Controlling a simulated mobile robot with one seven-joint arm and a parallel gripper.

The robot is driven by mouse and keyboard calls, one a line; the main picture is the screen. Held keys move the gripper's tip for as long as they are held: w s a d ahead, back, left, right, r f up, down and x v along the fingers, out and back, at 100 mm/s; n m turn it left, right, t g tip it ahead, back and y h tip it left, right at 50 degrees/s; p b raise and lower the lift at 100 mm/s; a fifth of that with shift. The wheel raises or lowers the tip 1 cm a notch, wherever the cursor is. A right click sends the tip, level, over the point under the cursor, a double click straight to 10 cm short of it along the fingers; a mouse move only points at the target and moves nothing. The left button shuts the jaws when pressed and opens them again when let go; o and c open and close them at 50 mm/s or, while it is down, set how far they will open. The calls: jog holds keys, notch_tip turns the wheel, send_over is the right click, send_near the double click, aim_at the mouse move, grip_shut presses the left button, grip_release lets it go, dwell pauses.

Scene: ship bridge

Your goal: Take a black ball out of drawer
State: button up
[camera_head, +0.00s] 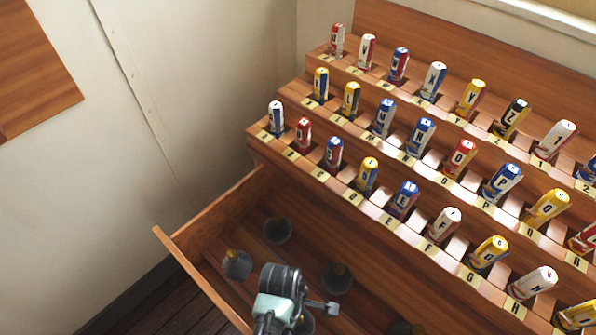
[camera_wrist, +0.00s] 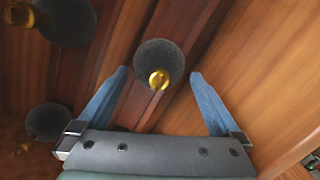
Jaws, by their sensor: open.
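The open wooden drawer (camera_head: 207,224) is at the lower left in the head view, with several dark grey-black balls in it. One black ball (camera_head: 277,230) lies near the back, another black ball (camera_head: 237,264) at the left, and another (camera_head: 337,278) right of my arm. In the wrist view, a black ball (camera_wrist: 158,60) with a gold fitting lies ahead, between the lines of my fingers. My gripper (camera_wrist: 158,80) is open, with blue fingers on either side of that ball. No contact shows. In the head view my wrist hides the fingers and part of the drawer.
A stepped wooden rack (camera_head: 290,163) with several lettered coloured cylinders rises above and right of the drawer. A pale wall (camera_head: 130,140) stands at the left. Two other balls show at the left in the wrist view, one at the top (camera_wrist: 66,18) and one lower (camera_wrist: 49,122).

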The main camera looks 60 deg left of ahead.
aim_at(298, 326)
notch_tip(298, 326, down, 2)
jog(key=shift+w+d+f, duration=0.1)
jog(key=shift+f, duration=0.1)
grip_shut()
dwell(0.4)
